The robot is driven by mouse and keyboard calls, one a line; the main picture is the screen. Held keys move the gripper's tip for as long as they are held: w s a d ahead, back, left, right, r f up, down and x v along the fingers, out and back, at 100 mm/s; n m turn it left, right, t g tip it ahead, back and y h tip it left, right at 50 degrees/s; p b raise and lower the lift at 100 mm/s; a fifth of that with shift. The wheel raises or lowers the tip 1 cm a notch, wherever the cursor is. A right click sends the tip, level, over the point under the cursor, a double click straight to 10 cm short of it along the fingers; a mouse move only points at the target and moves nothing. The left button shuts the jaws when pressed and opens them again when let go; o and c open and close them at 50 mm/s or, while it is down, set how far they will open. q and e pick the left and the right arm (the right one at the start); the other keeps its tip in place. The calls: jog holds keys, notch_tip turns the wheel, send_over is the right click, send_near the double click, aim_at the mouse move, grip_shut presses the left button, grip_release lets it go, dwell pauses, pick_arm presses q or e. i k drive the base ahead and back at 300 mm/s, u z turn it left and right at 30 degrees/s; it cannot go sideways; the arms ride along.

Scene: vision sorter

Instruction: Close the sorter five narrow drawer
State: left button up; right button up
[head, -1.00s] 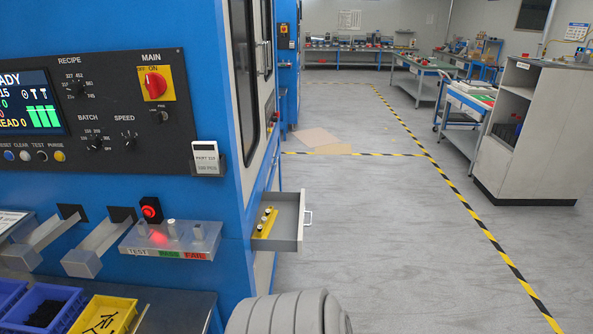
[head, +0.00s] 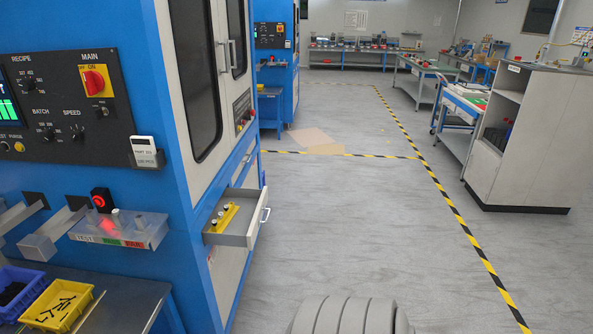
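The narrow drawer (head: 237,236) sticks out open from the right side of the blue sorter cabinet (head: 172,150), left of centre in the head view. It is a grey drawer with a white bar handle (head: 265,215) on its front. A yellow holder (head: 224,217) with small dark and white pieces lies inside it. Neither gripper is in view. A grey ribbed rounded part, likely mine, shows at the bottom centre.
Blue and yellow bins (head: 58,306) stand on a bench at the lower left. A clear labelled tray (head: 120,232) juts from the cabinet's front. The grey floor right of the drawer is clear. A grey shelf cabinet (head: 535,135) stands at the right.

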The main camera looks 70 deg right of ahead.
aim_at(242, 231)
jog(key=z, duration=2.1)
